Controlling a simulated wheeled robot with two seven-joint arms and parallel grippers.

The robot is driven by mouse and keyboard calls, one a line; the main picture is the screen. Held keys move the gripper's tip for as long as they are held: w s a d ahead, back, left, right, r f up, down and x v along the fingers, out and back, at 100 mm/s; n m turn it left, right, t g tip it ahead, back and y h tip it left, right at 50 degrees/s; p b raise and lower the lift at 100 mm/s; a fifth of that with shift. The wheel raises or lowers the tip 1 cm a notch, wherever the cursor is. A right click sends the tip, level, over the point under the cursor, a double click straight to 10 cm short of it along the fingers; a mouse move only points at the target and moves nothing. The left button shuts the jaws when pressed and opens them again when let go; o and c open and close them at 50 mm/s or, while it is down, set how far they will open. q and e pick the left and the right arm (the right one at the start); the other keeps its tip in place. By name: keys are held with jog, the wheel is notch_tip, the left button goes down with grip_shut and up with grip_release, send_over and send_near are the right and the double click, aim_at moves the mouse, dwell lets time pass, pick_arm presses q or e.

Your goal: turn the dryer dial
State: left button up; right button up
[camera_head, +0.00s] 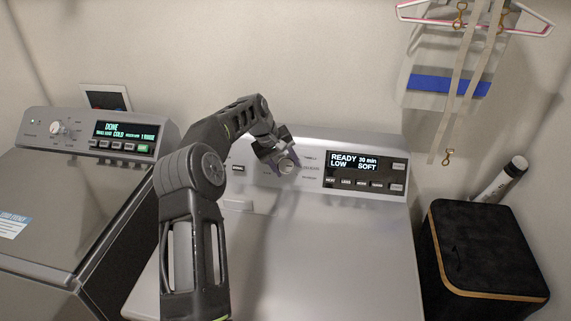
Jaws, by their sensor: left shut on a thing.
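The dryer (340,250) is the silver machine in the middle, with a sloped control panel at its back. Its round dial (287,165) sits on the panel, left of the dryer display (352,171), which reads READY, 30 min, LOW, SOFT. My left gripper (285,163) is at the dial, its fingers on either side and shut on it. My left arm rises from the bottom and bends over to the panel, hiding the panel's left part. My right gripper is not in view.
A washer (60,200) stands at the left, with its own dial (57,129) and a display (124,131) reading DONE, COLD. A black box (485,250) with a wooden band is at the right, beside a white tube (498,182). Pink hangers and straps (470,60) hang on the wall above.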

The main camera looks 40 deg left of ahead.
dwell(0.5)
pick_arm(q)
jog(key=o, duration=1.4)
jog(key=shift+c, duration=0.2)
jog(key=d+b+v, duration=0.1)
jog(key=b+v, duration=0.1)
jog(key=v, duration=0.5)
jog(key=shift+a+r, duration=0.35)
jog(key=shift+a, duration=0.2)
jog(key=shift+s, duration=0.1)
